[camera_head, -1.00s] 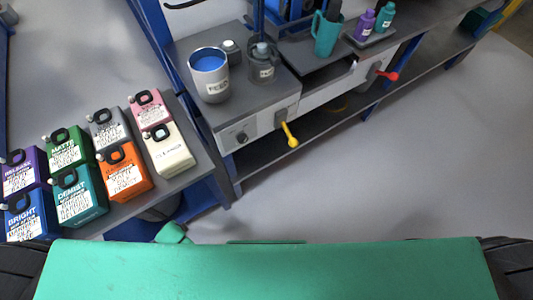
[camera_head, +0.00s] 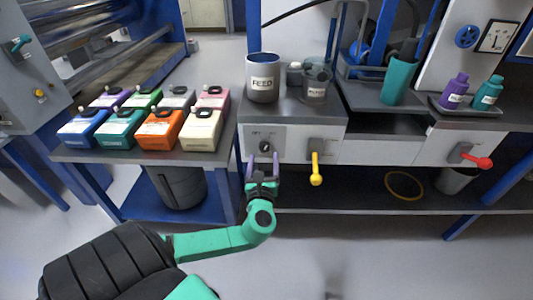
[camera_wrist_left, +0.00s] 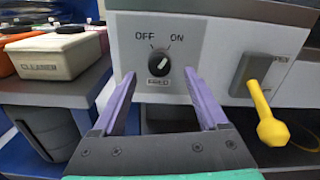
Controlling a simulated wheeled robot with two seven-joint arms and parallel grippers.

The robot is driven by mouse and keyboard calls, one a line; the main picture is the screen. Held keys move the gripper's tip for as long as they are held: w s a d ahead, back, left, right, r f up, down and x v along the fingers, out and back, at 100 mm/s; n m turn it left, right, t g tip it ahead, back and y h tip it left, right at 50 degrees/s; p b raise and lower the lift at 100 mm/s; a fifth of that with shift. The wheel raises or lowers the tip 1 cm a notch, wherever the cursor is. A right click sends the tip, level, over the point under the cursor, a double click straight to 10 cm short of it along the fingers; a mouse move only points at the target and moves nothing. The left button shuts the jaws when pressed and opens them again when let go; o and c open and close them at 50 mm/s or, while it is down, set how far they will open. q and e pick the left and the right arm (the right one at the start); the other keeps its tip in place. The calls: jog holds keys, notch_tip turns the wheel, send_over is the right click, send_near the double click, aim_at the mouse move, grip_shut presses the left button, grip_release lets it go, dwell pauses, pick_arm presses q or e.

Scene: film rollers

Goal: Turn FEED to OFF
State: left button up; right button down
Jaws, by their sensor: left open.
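The small black FEED knob (camera_head: 265,146) is on the grey front panel below the cup labelled FEED. In the left wrist view the knob (camera_wrist_left: 159,63) sits under the printed words OFF, at its upper left, and ON, at its upper right. Its white mark slants toward the upper right, the ON side. My left gripper (camera_head: 263,158) is open and empty in front of the panel. Its two purple fingers lie on either side of the knob in the wrist view, apart from it; the remaining depth is hard to judge. My right gripper is not in view.
A yellow lever (camera_head: 316,169) hangs right of the knob, and a red lever (camera_head: 477,161) is farther right. The FEED cup (camera_head: 263,80) stands above. Several coloured jugs, including a cream one (camera_head: 202,129), stand on the left table. Open floor lies in front.

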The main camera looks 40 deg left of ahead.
aim_at(264, 149)
pick_arm(q)
jog(key=x, duration=0.5)
jog(key=shift+a+f, duration=0.1)
grip_shut()
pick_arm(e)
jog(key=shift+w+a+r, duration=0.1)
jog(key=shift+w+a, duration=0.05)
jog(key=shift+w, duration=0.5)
pick_arm(q)
jog(key=shift+n+b, duration=0.3)
jog(key=shift+b, duration=0.05)
jog(key=shift+f+n, duration=0.1)
jog(key=shift+n, duration=0.5)
jog(key=n+b, duration=0.1)
jog(key=n, duration=0.2)
jog(key=shift+f+b, duration=0.1)
jog(key=shift+b, duration=0.3)
jog(key=n+b, duration=0.3)
jog(key=n, duration=0.3)
jog(key=shift+n+b, duration=0.45)
jog(key=shift+n, duration=0.25)
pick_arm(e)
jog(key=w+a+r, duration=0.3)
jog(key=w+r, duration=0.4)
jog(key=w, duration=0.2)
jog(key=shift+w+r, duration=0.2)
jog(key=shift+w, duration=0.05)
